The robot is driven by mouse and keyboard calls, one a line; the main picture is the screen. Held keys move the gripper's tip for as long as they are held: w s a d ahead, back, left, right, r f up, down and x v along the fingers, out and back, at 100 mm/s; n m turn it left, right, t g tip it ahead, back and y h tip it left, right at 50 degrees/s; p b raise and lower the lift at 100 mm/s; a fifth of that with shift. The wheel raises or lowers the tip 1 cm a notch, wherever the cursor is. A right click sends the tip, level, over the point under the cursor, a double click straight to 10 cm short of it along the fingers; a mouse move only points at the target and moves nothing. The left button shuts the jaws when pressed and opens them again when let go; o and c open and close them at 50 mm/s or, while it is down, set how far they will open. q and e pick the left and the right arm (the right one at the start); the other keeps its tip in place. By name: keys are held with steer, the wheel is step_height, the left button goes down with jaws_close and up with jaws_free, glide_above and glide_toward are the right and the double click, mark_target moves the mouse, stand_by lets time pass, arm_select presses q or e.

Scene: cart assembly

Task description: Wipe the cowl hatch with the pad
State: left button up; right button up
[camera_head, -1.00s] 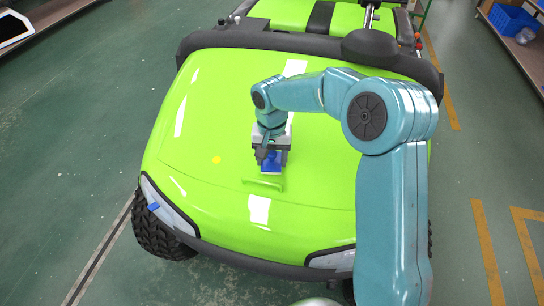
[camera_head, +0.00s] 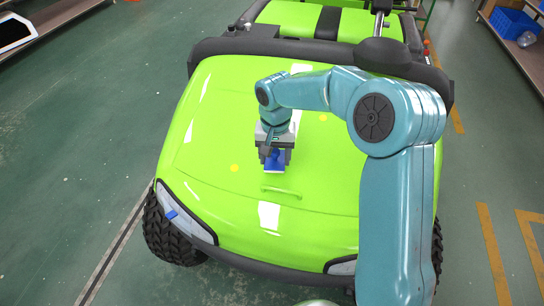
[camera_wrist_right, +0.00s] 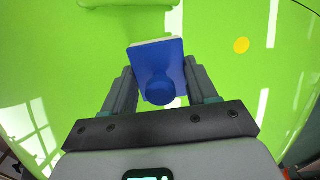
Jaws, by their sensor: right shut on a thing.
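The cowl hatch (camera_head: 210,127) is the glossy bright green front panel of the cart, with a low green handle (camera_head: 282,191) near its front. Yellow round spots mark it, one left of my gripper (camera_head: 234,168) and one behind my arm (camera_head: 323,117); one also shows in the right wrist view (camera_wrist_right: 241,45). My right gripper (camera_head: 273,158) is shut on the blue pad (camera_wrist_right: 157,65), which has a pale edge and a round blue knob. The pad is over the hatch just behind the handle; I cannot tell whether it touches. My left gripper is not in view.
The dark bumper (camera_head: 270,268), the left headlight (camera_head: 186,212) with a small blue piece on it, and a black wheel (camera_head: 168,232) edge the hatch's front. A dark bar (camera_head: 230,46) crosses behind. Shelves with a blue bin (camera_head: 512,22) stand far right.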

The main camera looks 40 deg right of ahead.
mark_target(275, 150)
steer(key=shift+w+a+r+p, duration=0.1)
steer(key=shift+w+r+p, duration=0.1)
steer(key=shift+r+p, duration=0.5)
steer(key=r, duration=0.1)
steer(key=r+p, duration=0.1)
steer(key=shift+s+r, duration=0.2)
steer(key=shift+r, duration=0.15)
steer(key=shift+r+p, duration=0.3)
steer(key=shift+p, duration=0.05)
steer(key=shift+w+r, duration=0.1)
steer(key=shift+w, duration=0.15)
steer(key=shift+s, duration=0.2)
steer(key=shift+w, duration=0.15)
